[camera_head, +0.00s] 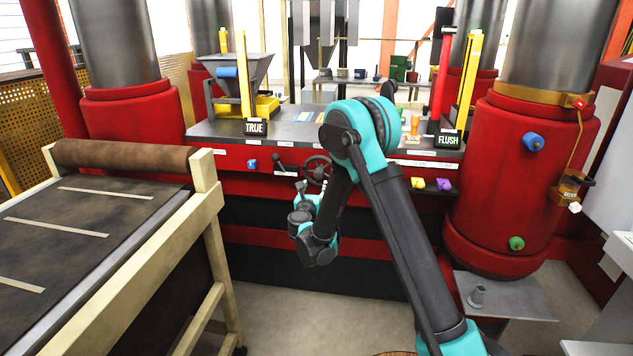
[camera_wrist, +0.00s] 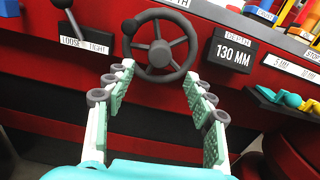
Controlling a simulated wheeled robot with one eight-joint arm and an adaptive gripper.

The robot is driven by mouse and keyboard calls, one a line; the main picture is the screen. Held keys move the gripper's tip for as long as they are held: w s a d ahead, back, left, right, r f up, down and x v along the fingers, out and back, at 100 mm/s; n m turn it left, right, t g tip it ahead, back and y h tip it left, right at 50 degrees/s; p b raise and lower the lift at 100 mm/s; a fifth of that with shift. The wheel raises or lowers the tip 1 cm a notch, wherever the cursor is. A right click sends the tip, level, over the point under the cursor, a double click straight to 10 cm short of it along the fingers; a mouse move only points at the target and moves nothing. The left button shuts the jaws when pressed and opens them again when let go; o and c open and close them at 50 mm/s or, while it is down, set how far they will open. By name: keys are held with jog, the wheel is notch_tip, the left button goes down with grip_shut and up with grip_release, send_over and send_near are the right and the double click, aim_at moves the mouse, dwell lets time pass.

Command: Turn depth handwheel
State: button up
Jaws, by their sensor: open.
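The fingertips appear just below the rim, one toward each side; contact cannot be told. In the head view my gripper (camera_head: 302,190) is below the wheel.
A lever (camera_wrist: 66,12) with a "LOOSE TIGHT" label (camera_wrist: 86,45) is left of the wheel. A roller table (camera_head: 120,156) stands at left. Red columns (camera_head: 490,200) flank the press. Yellow and purple pieces (camera_head: 430,184) sit on a ledge at right.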

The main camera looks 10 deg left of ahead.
jog(key=shift+s, duration=1.1)
jog(key=shift+r, duration=0.1)
